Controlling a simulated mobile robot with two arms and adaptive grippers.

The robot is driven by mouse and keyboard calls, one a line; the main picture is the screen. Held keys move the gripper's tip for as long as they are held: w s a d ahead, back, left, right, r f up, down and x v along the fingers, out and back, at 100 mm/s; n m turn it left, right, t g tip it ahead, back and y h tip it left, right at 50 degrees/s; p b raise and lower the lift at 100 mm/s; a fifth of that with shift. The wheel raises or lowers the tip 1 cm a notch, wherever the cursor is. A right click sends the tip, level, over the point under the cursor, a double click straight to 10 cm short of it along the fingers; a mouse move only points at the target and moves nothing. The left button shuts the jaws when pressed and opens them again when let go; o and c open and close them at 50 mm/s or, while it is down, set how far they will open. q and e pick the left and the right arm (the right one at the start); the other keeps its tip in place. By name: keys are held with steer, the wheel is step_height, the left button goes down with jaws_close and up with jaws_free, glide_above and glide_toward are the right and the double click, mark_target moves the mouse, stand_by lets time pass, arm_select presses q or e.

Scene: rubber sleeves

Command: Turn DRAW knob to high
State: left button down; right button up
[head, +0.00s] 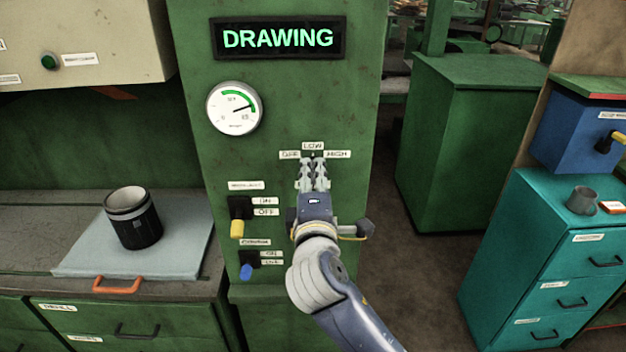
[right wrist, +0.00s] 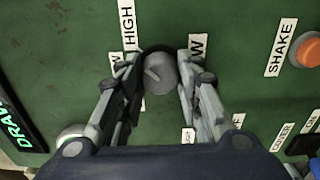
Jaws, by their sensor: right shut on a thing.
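The DRAW knob (right wrist: 160,74) is grey and round and sits between my right gripper's fingers in the right wrist view. A pale mark shows on the left part of its face. My right gripper (head: 313,162) is shut on the knob and hides most of it in the head view. Labels OFF (head: 290,154), LOW (head: 313,146) and HIGH (head: 338,154) stand around the knob. In the right wrist view the HIGH label (right wrist: 127,24) is at upper left, and a label ending in W is partly hidden by the right finger. My left gripper is out of view.
The green panel (head: 350,80) carries a lit DRAWING sign (head: 278,38), a round gauge (head: 234,108) and yellow (head: 238,229) and blue (head: 246,272) switch levers. A black cup (head: 134,225) stands on the left counter. An orange button (right wrist: 306,50) is near the SHAKE label.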

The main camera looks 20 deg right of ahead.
steer(key=shift+m, duration=0.3)
steer(key=o, duration=1.1)
steer(key=shift+s+a, duration=0.1)
steer(key=shift+s, duration=0.15)
steer(key=v, duration=1.1)
steer(key=shift+s, duration=0.25)
